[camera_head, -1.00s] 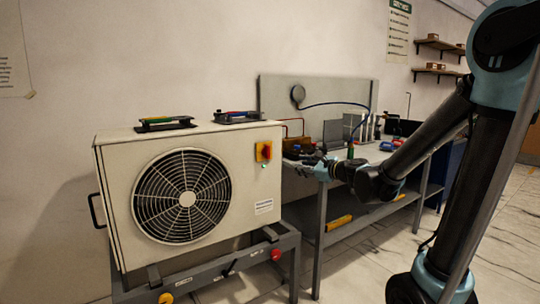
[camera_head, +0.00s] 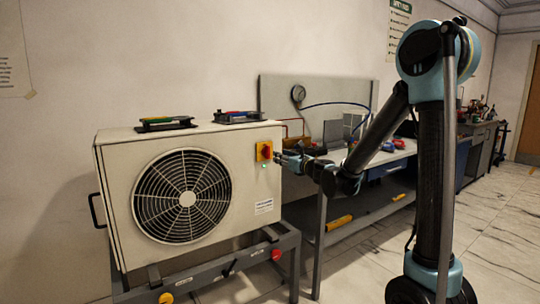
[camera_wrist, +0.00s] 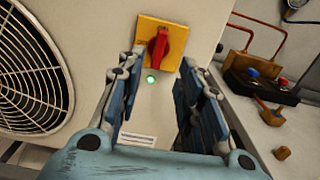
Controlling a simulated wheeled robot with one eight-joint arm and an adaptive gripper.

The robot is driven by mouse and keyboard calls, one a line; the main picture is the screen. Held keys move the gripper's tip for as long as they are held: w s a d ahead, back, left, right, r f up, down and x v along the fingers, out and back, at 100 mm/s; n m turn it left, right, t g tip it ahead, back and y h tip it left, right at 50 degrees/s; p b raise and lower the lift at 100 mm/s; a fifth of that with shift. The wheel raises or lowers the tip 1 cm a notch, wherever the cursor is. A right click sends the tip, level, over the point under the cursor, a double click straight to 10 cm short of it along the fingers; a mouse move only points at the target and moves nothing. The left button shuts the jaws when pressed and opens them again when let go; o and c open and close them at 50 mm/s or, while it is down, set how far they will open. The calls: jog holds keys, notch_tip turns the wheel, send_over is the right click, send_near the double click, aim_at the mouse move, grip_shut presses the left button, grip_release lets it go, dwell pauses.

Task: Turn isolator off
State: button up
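The isolator (camera_head: 264,151) is a red rotary knob on a yellow plate, at the upper right of the front of a cream fan unit (camera_head: 120,205). In the wrist view the isolator's red knob (camera_wrist: 158,47) points roughly up and down, slightly tilted. A green light (camera_wrist: 152,78) is lit just below the plate. My gripper (camera_head: 279,157) is just right of the isolator in the head view. In the wrist view my gripper (camera_wrist: 160,85) is open and empty, its fingers apart with the knob beyond and between them. I see no contact with the knob.
A workbench (camera_head: 355,160) with a gauge (camera_head: 298,93), hoses and tools stands right of the unit. Two manifold sets (camera_head: 166,124) (camera_head: 238,116) lie on top of the unit. The unit rests on a grey metal stand (camera_head: 205,270).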

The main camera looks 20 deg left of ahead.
aim_at(269, 151)
jog(key=x, duration=1)
jog(key=shift+d, duration=0.1)
grip_shut()
